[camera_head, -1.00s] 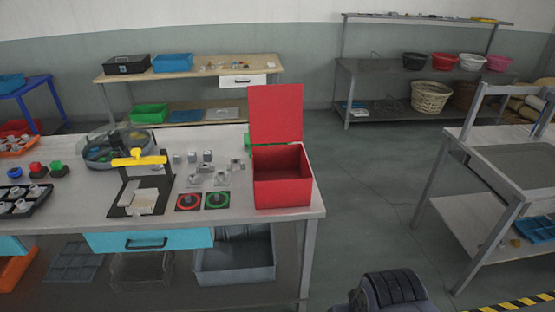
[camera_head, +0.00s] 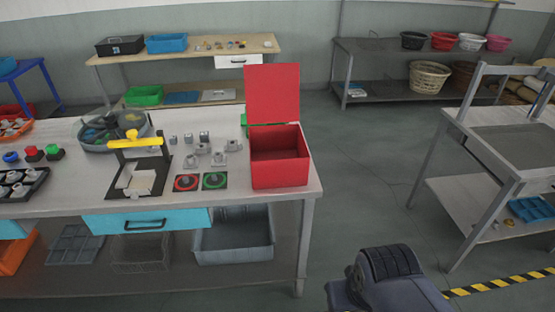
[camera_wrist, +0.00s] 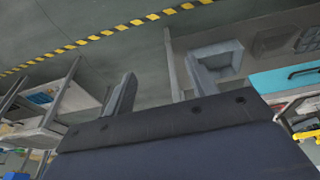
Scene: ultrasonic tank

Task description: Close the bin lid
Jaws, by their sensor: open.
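The red bin (camera_head: 280,170) stands at the right end of the workbench in the head view. Its red lid (camera_head: 272,94) is hinged at the back edge and stands upright, so the bin is open and looks empty. In the wrist view my gripper (camera_wrist: 165,85) is open, with its two fingers wide apart and nothing between them. The wrist camera looks toward the floor and the bench's underside, and the bin is not seen there. In the head view only a dark part of my arm shows at the bottom, well apart from the bin.
The workbench (camera_head: 255,205) carries a yellow-handled press (camera_head: 137,143), red and green ring pads and small metal parts left of the bin. A grey bin (camera_head: 233,240) sits on its lower shelf. A grey bench (camera_head: 495,150) stands at right. Floor between them is clear.

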